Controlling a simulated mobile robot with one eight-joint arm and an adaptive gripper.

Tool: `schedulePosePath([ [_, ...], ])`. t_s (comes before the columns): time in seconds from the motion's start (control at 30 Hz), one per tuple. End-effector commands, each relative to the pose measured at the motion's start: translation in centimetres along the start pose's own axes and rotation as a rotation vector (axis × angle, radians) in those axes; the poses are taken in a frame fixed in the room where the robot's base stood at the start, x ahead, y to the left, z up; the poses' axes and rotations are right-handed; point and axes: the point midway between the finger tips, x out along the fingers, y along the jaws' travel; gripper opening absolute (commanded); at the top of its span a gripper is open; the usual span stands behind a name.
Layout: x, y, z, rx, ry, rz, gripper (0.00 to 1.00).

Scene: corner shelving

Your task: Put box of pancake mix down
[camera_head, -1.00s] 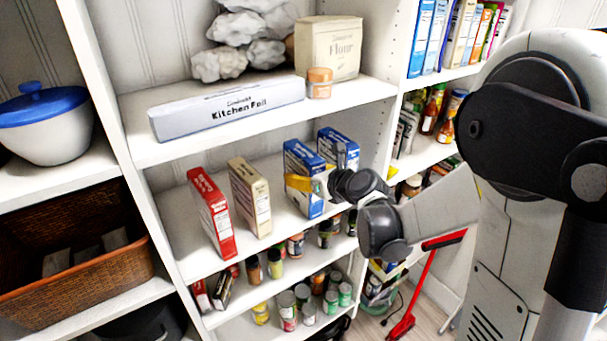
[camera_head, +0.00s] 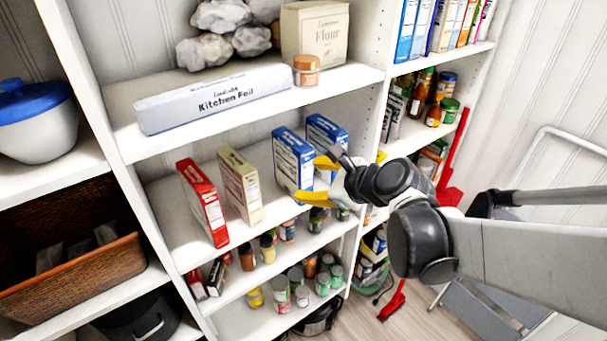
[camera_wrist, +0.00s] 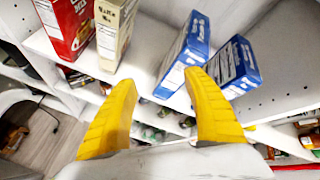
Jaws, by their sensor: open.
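Two blue and white boxes stand upright on the middle shelf: a front blue box (camera_head: 293,163) and a back blue box (camera_head: 327,136). Their labels are too small to read, so I cannot tell for sure which is the pancake mix. My gripper (camera_head: 312,178) has yellow fingers, spread apart and empty, at the right side of the front blue box. In the wrist view the fingers of my gripper (camera_wrist: 160,80) are wide open. The front blue box (camera_wrist: 182,58) stands just beyond the fingertips, and the back blue box (camera_wrist: 238,68) is to its right.
A red box (camera_head: 203,203) and a beige box (camera_head: 241,186) stand to the left on the same shelf (camera_head: 175,235). The upper shelf holds kitchen foil (camera_head: 212,98) and flour (camera_head: 315,40). Jars and cans fill the shelves below. A shelf upright (camera_head: 372,130) is close on the right.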

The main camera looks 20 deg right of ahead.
Motion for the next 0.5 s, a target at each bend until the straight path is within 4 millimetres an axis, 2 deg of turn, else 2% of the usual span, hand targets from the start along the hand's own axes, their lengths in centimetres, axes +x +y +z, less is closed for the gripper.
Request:
schedulePosePath([
  [0.03, -1.1, 1.9, 0.4, -0.225, 0.036, 0.041, 0.59],
  [0.1, -2.7, 4.1, 0.2, -0.607, 0.089, 0.112, 0.59],
  [0.2, -5.4, 6.8, -0.6, -1.138, 0.140, 0.232, 0.59],
  [0.3, -8.0, 8.5, -1.7, -1.595, 0.161, 0.357, 0.59],
  [0.4, -10.0, 9.4, -2.8, -1.933, 0.163, 0.467, 0.59],
  [0.5, -11.3, 9.8, -3.5, -2.140, 0.157, 0.541, 0.59],
])
